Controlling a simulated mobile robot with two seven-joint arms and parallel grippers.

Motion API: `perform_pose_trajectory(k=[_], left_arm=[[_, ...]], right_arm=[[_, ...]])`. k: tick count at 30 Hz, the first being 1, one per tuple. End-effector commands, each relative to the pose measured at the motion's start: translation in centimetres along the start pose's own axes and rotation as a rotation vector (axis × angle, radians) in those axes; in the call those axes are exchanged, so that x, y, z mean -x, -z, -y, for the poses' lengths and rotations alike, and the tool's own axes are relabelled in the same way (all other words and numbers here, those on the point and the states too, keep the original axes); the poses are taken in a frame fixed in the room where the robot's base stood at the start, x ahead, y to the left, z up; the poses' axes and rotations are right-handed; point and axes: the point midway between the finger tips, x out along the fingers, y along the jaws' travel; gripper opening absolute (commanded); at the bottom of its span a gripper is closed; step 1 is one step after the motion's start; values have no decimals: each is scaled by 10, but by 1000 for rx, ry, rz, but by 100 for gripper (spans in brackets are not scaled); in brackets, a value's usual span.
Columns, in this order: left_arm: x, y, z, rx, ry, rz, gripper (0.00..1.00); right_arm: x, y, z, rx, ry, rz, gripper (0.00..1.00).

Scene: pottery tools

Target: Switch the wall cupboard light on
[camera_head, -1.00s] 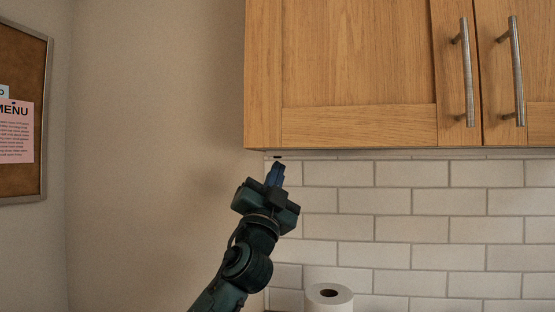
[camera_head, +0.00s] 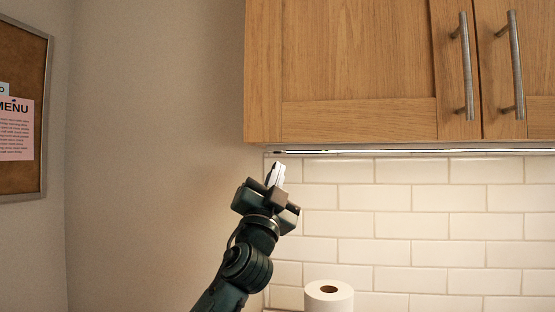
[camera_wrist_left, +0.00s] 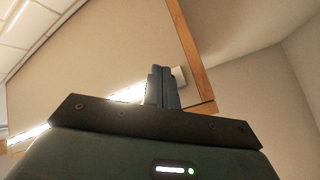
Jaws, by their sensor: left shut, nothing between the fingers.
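The wooden wall cupboard (camera_head: 360,70) fills the upper right of the head view. The light strip (camera_head: 420,151) under its bottom edge glows and brightens the tiles; it also shows lit in the left wrist view (camera_wrist_left: 130,93). My left gripper (camera_head: 278,167) is shut and empty, fingers pointing up, just below the cupboard's left bottom corner. In the left wrist view its fingers (camera_wrist_left: 162,86) point at the cupboard's underside, beside a small pale box (camera_wrist_left: 180,76) that they partly cover. I cannot tell whether they touch it. My right gripper is out of view.
A white paper roll (camera_head: 328,296) stands below, right of my left arm. Two metal handles (camera_head: 466,65) are on the cupboard doors. A cork board (camera_head: 22,100) with a pink menu hangs on the left wall. The tiled wall (camera_head: 400,225) is otherwise clear.

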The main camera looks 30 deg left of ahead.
Motion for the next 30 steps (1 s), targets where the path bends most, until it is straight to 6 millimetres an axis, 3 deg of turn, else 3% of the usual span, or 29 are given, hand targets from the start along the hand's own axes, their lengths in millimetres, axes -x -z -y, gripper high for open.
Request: perform_pose_trajectory(k=[8,24,30], left_arm=[[3,-2,-2,1,0,0,0],[40,-29,-29,2,1,0,0],[42,-30,-30,1,1,0,0]], right_arm=[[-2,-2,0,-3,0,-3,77],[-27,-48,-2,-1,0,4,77],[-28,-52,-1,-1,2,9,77]])
